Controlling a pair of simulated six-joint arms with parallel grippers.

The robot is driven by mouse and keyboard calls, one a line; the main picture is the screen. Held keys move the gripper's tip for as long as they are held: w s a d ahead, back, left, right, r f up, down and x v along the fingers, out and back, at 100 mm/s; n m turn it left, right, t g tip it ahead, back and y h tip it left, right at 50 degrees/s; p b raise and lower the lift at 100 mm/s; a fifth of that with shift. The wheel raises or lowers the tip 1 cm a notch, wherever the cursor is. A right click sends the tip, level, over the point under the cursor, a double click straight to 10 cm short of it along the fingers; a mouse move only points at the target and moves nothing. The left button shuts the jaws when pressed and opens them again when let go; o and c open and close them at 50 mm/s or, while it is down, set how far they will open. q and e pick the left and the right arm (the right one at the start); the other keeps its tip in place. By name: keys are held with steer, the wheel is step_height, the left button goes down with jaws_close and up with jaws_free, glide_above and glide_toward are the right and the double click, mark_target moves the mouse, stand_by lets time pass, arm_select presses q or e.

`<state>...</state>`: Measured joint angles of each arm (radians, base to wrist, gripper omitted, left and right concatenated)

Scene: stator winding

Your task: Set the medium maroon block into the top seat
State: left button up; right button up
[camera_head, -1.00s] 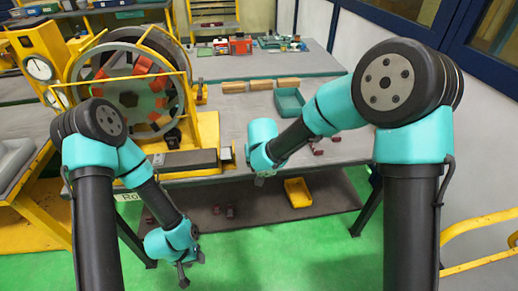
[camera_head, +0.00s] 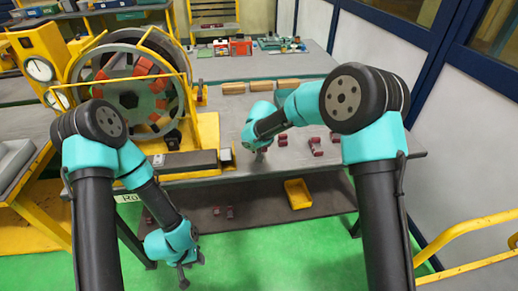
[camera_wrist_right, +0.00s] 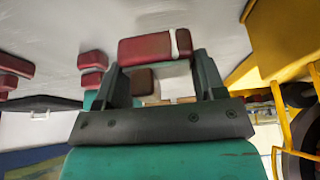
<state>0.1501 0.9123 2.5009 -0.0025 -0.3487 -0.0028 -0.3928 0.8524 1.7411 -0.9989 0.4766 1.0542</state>
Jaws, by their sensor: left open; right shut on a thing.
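In the right wrist view my right gripper (camera_wrist_right: 157,62) is shut on a maroon block (camera_wrist_right: 148,48) with a white stripe near one end. In the head view my right gripper (camera_head: 262,152) is low over the grey table, left of the loose maroon blocks; the held block is hard to make out there. The yellow-framed stator ring (camera_head: 75,82) stands at the left, with several orange-red blocks (camera_head: 142,66) around its inside. I cannot tell which place in it is the top seat. My left gripper (camera_head: 185,276) is open and empty, low in front of the table.
Loose maroon blocks (camera_head: 315,146) lie on the grey table (camera_head: 225,120) right of my right gripper. Wooden bars (camera_head: 234,88) lie behind. A yellow bin (camera_head: 298,194) and small dark pieces (camera_head: 230,212) are on the lower shelf. A dark bar (camera_head: 192,161) lies before the stator.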

steer(key=shift+w, duration=0.25)
steer(key=shift+w+f, duration=0.1)
steer(key=shift+f, duration=1.65)
steer(key=shift+f, duration=0.15)
steer(key=o, duration=1.3)
steer(key=v, duration=1.2)
